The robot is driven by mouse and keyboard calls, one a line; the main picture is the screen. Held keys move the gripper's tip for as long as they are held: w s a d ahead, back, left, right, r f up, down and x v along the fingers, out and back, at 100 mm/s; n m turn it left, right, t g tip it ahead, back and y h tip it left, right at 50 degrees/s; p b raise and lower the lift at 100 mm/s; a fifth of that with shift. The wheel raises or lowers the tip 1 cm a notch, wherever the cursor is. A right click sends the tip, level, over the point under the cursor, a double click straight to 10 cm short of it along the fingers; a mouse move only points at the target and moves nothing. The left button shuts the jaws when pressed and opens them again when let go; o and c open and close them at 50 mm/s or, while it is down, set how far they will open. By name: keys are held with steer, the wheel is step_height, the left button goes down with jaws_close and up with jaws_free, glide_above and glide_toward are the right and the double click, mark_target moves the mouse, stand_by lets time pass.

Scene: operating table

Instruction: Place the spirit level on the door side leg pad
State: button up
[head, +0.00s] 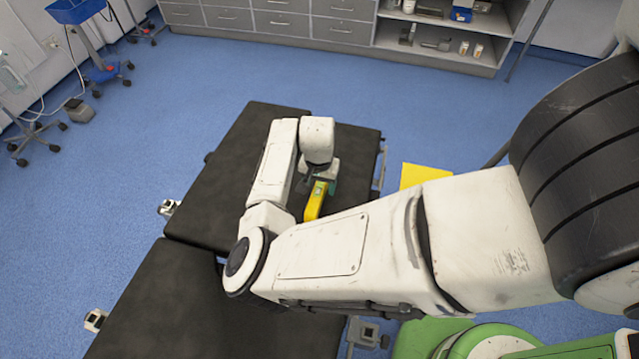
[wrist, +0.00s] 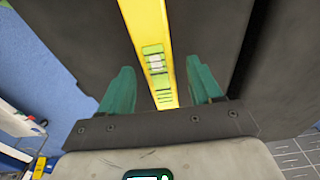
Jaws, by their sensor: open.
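The yellow spirit level (head: 314,203) lies on the dark padding of the operating table, below my gripper (head: 321,184) in the head view. In the wrist view the spirit level (wrist: 148,28) runs from the top edge down between the green fingers, its clear vial showing. My gripper (wrist: 161,66) is open, with one finger on each side of the level and visible space on both sides. The far end of the table has a left pad (head: 222,160) and a right pad (head: 358,145). My arm covers part of the right pad. I cannot tell which is door side.
The near table pad (head: 160,300) is bare on its left. A yellow sheet (head: 425,174) shows right of the table, next to my arm. Grey cabinets (head: 300,25) and an open shelf (head: 440,45) stand at the back. Blue floor (head: 110,190) is clear on the left.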

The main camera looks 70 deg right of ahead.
steer(key=shift+r, duration=0.1)
step_height(320, 180, up, 13)
steer(key=s+d+r+n+h, duration=0.2)
steer(key=d+r+h, duration=0.1)
steer(key=d+r, duration=0.15)
steer(key=n+t+h, duration=0.1)
steer(key=n+t, duration=0.1)
steer(key=n, duration=0.7)
glide_above(319, 189)
steer(key=a, duration=0.3)
step_height(319, 189, down, 3)
steer(key=s+a+f+n+y, duration=0.2)
steer(key=s+a+f, duration=0.2)
steer(key=a, duration=0.5)
steer(key=s+a+f+n+g+y, duration=0.1)
steer(key=s+a+f+n+y, duration=0.1)
steer(key=a, duration=0.8)
step_height(319, 189, down, 3)
steer(key=s+n, duration=0.1)
steer(key=s, duration=0.1)
steer(key=shift+s+r+n, duration=0.2)
steer(key=shift+s+n, duration=0.1)
steer(key=shift+s, duration=0.05)
